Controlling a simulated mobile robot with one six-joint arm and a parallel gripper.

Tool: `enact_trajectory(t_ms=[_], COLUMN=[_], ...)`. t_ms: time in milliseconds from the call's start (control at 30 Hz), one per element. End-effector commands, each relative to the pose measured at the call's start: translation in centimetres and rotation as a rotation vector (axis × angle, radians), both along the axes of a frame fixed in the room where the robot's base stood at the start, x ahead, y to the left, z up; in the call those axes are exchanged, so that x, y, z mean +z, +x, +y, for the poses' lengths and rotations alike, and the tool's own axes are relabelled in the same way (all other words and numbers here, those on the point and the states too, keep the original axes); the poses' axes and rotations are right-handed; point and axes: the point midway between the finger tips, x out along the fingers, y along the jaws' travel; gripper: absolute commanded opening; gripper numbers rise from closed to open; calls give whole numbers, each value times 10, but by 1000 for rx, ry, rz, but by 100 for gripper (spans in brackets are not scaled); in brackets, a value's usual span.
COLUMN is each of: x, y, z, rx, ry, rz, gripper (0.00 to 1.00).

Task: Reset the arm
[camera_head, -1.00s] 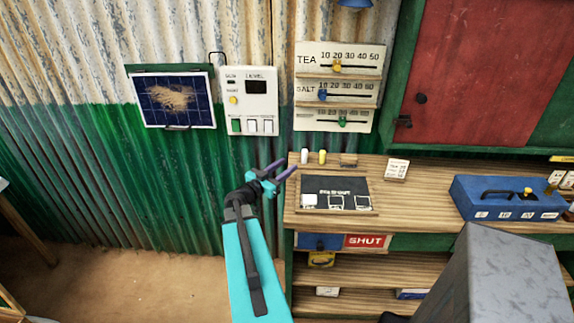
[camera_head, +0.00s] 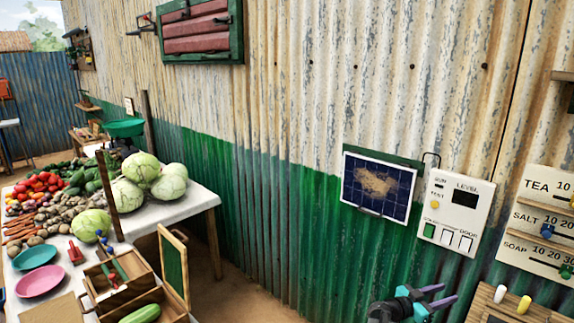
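My gripper (camera_head: 449,293) is at the bottom of the head view, right of the middle, with two purple fingers pointing right. The fingers are apart and nothing shows between them. Only the end of my arm is in view; the rest is cut off by the lower edge. The gripper appears in front of the green lower part of the corrugated wall, below the white level panel (camera_head: 457,211) and left of the wooden counter (camera_head: 481,312).
A dark solar panel (camera_head: 350,197) with a brown patch hangs beside the level panel. Price sliders (camera_head: 537,222) are at the right edge. A vegetable table (camera_head: 196,203) stands at left, with crates (camera_head: 101,275) in front. Bare ground shows between table and wall.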

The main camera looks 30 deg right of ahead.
Motion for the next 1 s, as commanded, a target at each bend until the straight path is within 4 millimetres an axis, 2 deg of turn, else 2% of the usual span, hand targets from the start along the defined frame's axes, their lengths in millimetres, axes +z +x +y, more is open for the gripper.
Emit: enact_trajectory(t_ms=[33,200,300,500,767,1000], x=[-9,-42,-66,-119,-194,-265], y=[16,55,72,92,93,67], z=[14,59,87,148,235,322], rx=[31,109,143,188,225,256], ry=[8,54,97,210,400,617], rz=[9,25,24,35,146,339], gripper=[37,37,37,37,37,37])
